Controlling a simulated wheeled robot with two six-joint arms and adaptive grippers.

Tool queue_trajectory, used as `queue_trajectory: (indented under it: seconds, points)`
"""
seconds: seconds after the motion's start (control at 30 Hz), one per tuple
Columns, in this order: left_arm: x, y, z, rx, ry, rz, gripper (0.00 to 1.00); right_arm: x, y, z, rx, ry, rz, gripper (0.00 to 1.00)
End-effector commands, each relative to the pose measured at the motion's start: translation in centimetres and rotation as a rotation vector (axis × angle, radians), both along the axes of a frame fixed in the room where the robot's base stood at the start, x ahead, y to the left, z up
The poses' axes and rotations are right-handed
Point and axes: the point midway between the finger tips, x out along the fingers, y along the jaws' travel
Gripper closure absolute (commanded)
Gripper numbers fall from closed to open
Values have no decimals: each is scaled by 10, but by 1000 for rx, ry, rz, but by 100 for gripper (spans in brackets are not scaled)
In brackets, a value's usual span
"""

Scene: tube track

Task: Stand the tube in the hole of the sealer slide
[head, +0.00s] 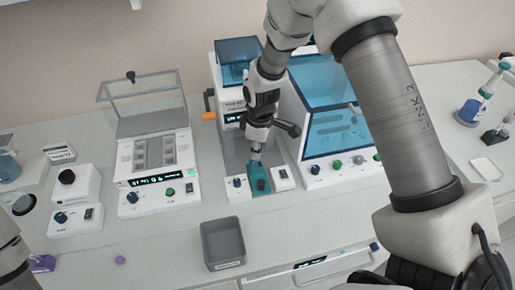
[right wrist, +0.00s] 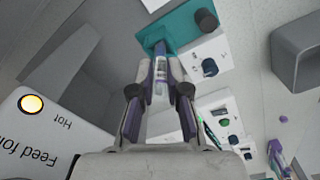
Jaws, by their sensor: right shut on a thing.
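The sealer slide is a teal plate (head: 258,178) at the front of the tall machine; it also shows at the top of the right wrist view (right wrist: 178,27). It has a dark round knob (right wrist: 207,20). My right gripper (head: 256,153) points down over the slide and is shut on the tube (right wrist: 160,75). The tube is slim and pale with a label, between the fingertips. Its far end reaches towards the teal plate; I cannot tell whether it is in the hole. Only part of my left arm shows at the lower left, not its gripper.
The tall sealer machine (head: 231,101) stands close behind the slide, with a blue-windowed cabinet (head: 327,100) to its right. A clear-lidded device (head: 155,160) is on the left.

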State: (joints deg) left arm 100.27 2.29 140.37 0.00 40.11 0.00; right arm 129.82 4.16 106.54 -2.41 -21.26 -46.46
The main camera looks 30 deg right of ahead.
Motion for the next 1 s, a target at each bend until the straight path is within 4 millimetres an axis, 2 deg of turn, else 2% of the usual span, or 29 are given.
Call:
queue_trajectory:
  seconds: [0.47,0.5,0.57,1.0]
  points:
    - [0,0,-2,0,0,0,100,-1,0,-7,-1,1,0,100]
    - [0,0,-2,0,0,0,100,-1,0,-7,-1,1,0,78]
    - [0,0,-2,0,0,0,100,-1,0,-7,0,0,0,57]
    - [0,0,-2,0,0,0,100,-1,0,-7,0,0,0,56]
